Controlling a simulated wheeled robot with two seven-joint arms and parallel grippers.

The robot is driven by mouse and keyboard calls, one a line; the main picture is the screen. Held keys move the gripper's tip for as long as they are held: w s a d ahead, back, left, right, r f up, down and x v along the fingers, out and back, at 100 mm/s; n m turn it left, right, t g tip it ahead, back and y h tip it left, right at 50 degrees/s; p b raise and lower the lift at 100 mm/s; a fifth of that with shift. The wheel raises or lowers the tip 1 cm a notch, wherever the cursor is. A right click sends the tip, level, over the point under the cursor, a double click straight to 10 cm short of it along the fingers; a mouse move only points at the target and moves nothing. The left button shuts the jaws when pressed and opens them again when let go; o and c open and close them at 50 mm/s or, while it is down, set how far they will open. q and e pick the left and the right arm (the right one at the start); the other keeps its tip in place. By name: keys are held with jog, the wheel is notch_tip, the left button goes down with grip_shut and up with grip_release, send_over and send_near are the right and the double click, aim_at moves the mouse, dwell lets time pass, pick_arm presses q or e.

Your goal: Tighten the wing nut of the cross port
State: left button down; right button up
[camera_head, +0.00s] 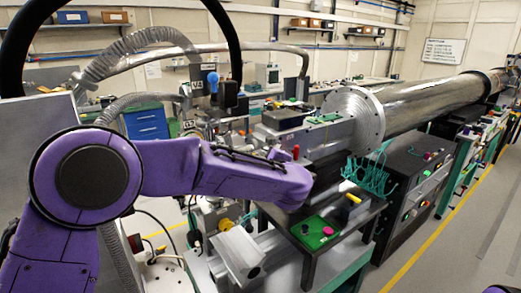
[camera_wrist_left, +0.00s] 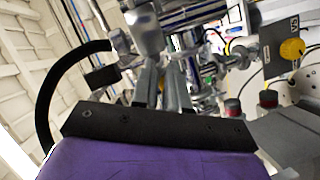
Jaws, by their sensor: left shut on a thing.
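In the left wrist view, the two grey fingers of my left gripper (camera_wrist_left: 163,72) reach up to bright metal vacuum fittings (camera_wrist_left: 146,35). They are shut on a small part at their tips, at the place of the wing nut. The fingers hide most of that part, so its wings and angle cannot be made out. In the head view, my purple left arm reaches across from the left over the beamline hardware, and its gripper cannot be made out. My right gripper is in neither view.
In the head view, a large steel pipe with a round flange (camera_head: 354,120) runs back right. A green plate (camera_head: 315,232) lies on a dark stand.

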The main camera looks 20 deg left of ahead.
pick_arm(q)
jog(key=shift+d+f+m+p, duration=0.1)
jog(key=shift+d+m+p, duration=0.05)
jog(key=shift+m+p, duration=0.2)
jog(key=shift+f, duration=0.1)
jog(key=c, duration=1.3)
grip_release()
jog(key=shift+d, duration=0.15)
jog(key=b+v, duration=0.1)
jog(key=v, duration=0.2)
jog(key=b+v, duration=0.2)
jog(key=v, duration=0.2)
jog(key=b+v, duration=0.1)
jog(key=v, duration=0.2)
jog(key=shift+s+d+r, duration=0.15)
jog(key=shift+d+r, duration=0.1)
jog(key=shift+r, duration=0.1)
